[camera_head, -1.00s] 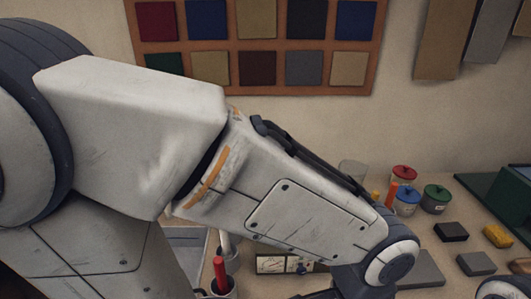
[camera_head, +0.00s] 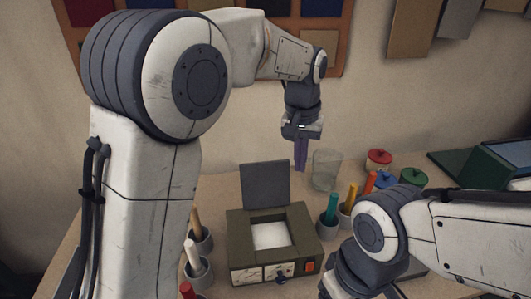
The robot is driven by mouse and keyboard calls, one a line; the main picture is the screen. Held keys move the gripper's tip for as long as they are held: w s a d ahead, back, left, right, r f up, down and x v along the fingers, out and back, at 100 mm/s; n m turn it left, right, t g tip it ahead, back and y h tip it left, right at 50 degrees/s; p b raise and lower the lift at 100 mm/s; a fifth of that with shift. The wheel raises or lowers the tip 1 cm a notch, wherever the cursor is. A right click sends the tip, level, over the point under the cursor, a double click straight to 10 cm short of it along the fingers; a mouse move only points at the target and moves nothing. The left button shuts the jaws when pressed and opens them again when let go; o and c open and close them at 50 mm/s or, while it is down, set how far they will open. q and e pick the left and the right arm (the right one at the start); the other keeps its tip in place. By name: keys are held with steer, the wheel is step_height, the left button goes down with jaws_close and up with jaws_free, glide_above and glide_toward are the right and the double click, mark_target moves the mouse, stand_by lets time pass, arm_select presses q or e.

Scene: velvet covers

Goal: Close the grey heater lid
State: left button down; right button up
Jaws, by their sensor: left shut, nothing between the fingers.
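The heater (camera_head: 305,243) is an olive-green box with a dial panel, a black knob and an orange switch on its front. Its grey lid (camera_head: 265,185) stands open, nearly upright at the back edge. The opening shows a white inside. My left gripper (camera_head: 300,163) hangs with its narrow purplish fingers pointing down, shut and empty. In the picture it is above and right of the lid, apart from it. My right arm comes in at the lower right; its wrist is near the bottom edge and its fingers are out of frame.
A clear glass (camera_head: 326,170) stands right of the lid. Cups with coloured sticks flank the heater, such as the teal one (camera_head: 331,208) and the white one (camera_head: 193,252). Red (camera_head: 379,158), blue and green lidded pots stand farther right. A wall board of swatches is behind.

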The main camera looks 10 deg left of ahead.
arm_select(q)
steer(key=w+a+f+n+y, duration=0.15)
steer(key=w+a+n, duration=0.35)
steer(key=w+a, duration=1)
step_height(320, 180, down, 9)
steer(key=s+d+p, duration=0.1)
steer(key=d+p, duration=0.1)
steer(key=shift+s+d+f+p, duration=0.15)
steer(key=shift+s+d+p, duration=0.15)
steer(key=shift+p, duration=0.1)
steer(key=shift+h, duration=0.25)
